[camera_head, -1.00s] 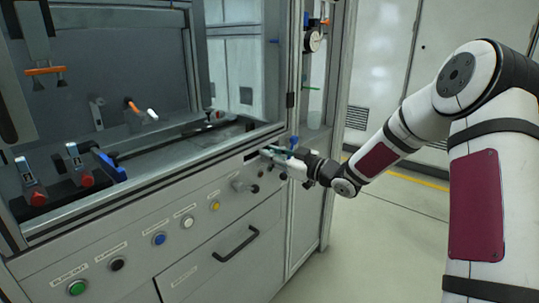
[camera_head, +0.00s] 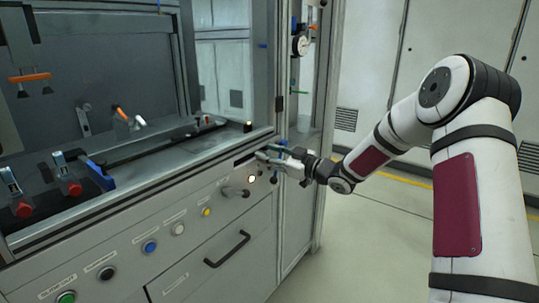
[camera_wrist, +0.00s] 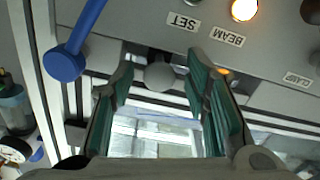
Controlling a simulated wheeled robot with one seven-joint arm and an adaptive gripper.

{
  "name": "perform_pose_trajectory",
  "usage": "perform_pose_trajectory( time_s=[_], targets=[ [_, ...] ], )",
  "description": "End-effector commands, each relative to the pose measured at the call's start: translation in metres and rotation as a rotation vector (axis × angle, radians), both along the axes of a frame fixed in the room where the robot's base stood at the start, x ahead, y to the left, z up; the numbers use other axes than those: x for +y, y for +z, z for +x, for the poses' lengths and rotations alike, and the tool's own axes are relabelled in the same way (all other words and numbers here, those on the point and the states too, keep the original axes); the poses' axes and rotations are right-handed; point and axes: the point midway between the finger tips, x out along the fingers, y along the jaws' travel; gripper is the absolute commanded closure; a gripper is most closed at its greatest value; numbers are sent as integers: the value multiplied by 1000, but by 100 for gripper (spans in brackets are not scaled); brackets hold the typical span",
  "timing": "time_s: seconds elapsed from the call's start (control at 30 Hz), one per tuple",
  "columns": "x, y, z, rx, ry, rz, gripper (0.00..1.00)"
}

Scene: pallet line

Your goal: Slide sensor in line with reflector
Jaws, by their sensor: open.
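My gripper (camera_head: 268,153) is at the right end of the front panel, by a dark slot (camera_head: 243,158). In the wrist view my gripper (camera_wrist: 162,68) is open, its green-lined fingers spread either side of a round grey knob (camera_wrist: 160,76). I cannot tell whether a finger touches the knob. Labels reading SET (camera_wrist: 184,22) and BEAM (camera_wrist: 229,36) lie beyond it, with a lit lamp (camera_wrist: 244,9); the lit lamp (camera_head: 251,179) also shows in the head view. Inside the cabinet, a small dark block (camera_head: 247,126) stands near the right end. I cannot surely identify the sensor or reflector.
A blue ball-ended lever (camera_wrist: 64,63) is close to my gripper's left in the wrist view. A grey handle (camera_head: 235,192) juts from the panel below the slot. Coloured buttons line the panel, above a drawer handle (camera_head: 227,249). The floor (camera_head: 370,240) at right is clear.

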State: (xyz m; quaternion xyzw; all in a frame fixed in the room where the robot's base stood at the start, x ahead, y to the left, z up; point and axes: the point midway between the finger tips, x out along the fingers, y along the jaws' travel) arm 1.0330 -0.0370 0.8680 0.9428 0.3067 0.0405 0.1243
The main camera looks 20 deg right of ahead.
Motion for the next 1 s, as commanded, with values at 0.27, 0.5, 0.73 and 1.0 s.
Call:
perform_pose_trajectory(
  time_s=[0.27, 0.5, 0.73, 1.0],
  targets=[
    [-25, 0, -32, 2, -4, -1, 57],
    [-53, 0, -71, 1, -4, -1, 57],
    [-68, 0, -92, 0, -1, 0, 57],
    [-70, 0, -96, 0, 0, 0, 57]
  ],
)
